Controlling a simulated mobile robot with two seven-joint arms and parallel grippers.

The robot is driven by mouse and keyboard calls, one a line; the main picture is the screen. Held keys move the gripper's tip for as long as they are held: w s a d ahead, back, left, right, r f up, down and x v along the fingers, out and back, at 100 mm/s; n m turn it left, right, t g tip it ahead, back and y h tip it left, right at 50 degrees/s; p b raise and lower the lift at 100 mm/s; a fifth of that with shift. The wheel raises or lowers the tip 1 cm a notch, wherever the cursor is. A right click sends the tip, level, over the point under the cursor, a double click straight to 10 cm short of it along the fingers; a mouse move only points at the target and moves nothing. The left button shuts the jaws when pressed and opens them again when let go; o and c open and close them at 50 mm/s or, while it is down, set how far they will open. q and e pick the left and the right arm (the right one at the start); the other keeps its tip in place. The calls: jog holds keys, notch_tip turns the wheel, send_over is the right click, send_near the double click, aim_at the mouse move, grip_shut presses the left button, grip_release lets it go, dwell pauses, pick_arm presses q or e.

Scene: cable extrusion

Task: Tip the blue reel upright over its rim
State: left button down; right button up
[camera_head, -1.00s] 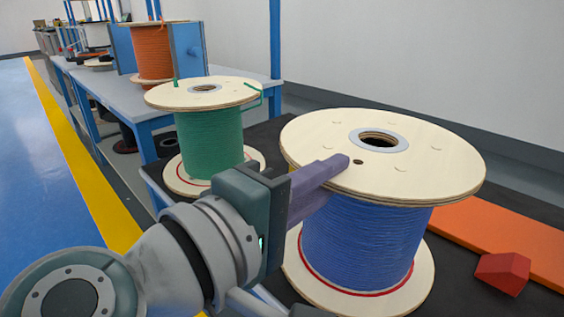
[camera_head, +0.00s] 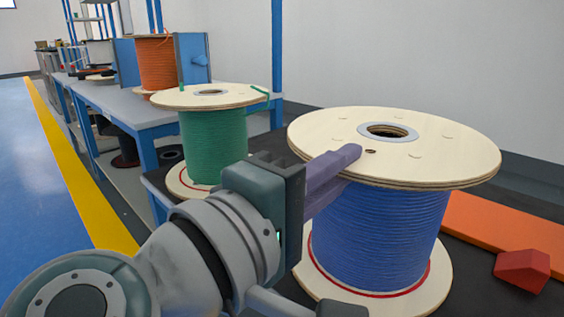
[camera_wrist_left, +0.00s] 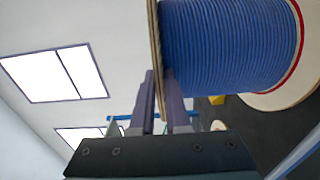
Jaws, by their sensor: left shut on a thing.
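The blue reel (camera_head: 375,235) stands on its lower wooden flange on a dark surface, axis near vertical, its round upper flange on top. My left gripper (camera_head: 348,156) is shut on the near-left rim of that upper flange, one finger lying over its top face. In the left wrist view, the gripper (camera_wrist_left: 162,100) has one finger on each side of the thin flange, with the blue reel's winding (camera_wrist_left: 230,45) beside it. My right gripper is not in view.
A green reel (camera_head: 213,145) stands close behind, to the left. An orange reel (camera_head: 156,62) sits between blue plates on a blue-legged bench (camera_head: 125,100). A red block (camera_head: 522,269) and an orange board (camera_head: 500,233) lie to the right. A wall (camera_head: 400,50) runs behind.

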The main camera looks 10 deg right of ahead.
pick_arm(q)
jog(key=shift+a+f, duration=0.15)
jog(key=shift+f, duration=0.55)
jog(key=c, duration=1.3)
grip_release()
jog(key=o, duration=0.5)
jog(key=shift+s+a+r, duration=0.1)
jog(key=shift+s+a, duration=0.05)
jog(key=shift+s, duration=0.1)
jog(key=shift+c, duration=0.2)
jog(key=p+v, duration=0.1)
jog(key=v, duration=0.9)
jog(key=shift+r, duration=0.2)
